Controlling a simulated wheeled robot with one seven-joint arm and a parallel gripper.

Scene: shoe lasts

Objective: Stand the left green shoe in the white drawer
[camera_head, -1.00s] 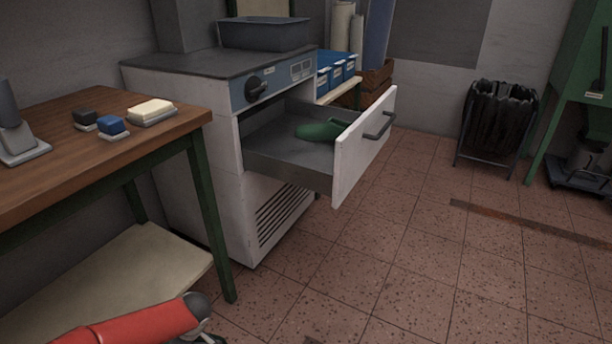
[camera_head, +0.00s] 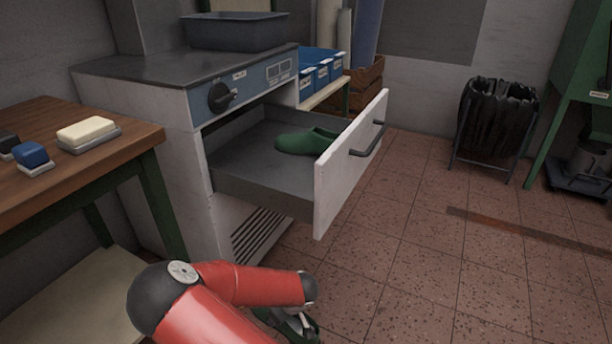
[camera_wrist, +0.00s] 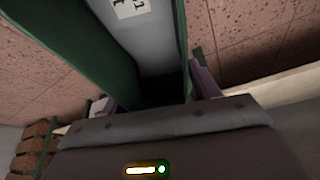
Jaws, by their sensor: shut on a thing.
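A green shoe (camera_wrist: 52,45) is held in my gripper (camera_wrist: 155,92). In the wrist view I look into its opening, with green walls around a grey inside and a white, dark-printed label. In the head view my gripper (camera_head: 292,325) is low at the bottom edge, in front of and below the drawer, and mostly hidden by my red arm. The white drawer (camera_head: 340,180) is pulled open, with a grey inside. Another green shoe (camera_head: 300,142) stands on the drawer floor, its right end partly hidden by the drawer front.
A wooden table (camera_head: 100,165) with a cream-topped block (camera_head: 87,131) and a blue block (camera_head: 32,156) is at left. The drawer's bar handle (camera_head: 372,140) sticks out. The drawer floor's left and near part is bare.

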